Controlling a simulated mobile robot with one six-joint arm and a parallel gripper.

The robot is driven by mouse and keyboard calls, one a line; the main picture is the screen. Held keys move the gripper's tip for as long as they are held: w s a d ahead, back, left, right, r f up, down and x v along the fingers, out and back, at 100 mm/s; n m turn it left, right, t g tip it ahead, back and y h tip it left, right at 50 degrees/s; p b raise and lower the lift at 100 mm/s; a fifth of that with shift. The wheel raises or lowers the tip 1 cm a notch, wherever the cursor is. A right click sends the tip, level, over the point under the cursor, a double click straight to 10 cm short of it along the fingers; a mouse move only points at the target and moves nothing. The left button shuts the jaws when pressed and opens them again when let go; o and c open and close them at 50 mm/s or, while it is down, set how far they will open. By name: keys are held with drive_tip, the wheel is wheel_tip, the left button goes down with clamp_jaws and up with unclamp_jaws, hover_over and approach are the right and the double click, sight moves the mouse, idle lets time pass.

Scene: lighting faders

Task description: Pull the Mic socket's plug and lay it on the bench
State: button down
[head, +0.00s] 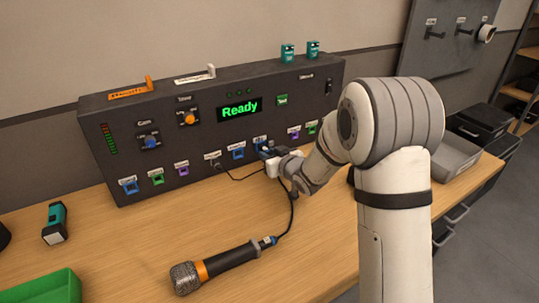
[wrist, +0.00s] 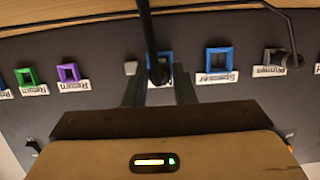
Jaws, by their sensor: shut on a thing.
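My gripper (head: 270,157) is at the lower right of the dark panel, in front of a blue-framed socket. In the wrist view, which is upside down, my gripper (wrist: 158,92) is shut on a black plug (wrist: 158,72) with a dark cable. The blue frame of the Mic socket (wrist: 166,56) shows behind the plug; its label is hidden. I cannot tell whether the plug is seated or slightly out. The cable runs from my gripper down to the microphone (head: 220,265), which lies on the bench (head: 325,222).
The panel (head: 100,135) carries a row of coloured sockets, knobs and a green "Ready" display (head: 240,109). A second plug (head: 214,163) with a thin cable sits left of my gripper. A flashlight (head: 55,224) and green tray (head: 45,288) are left; bench right of the microphone is clear.

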drive_tip(key=shift+s+d+b, duration=0.25)
drive_tip(key=shift+s+d, duration=0.35)
drive_tip(key=shift+s, duration=0.25)
drive_tip(key=shift+s+d+b, duration=0.2)
drive_tip(key=shift+s+d, duration=0.4)
drive_tip(key=shift+s, duration=0.25)
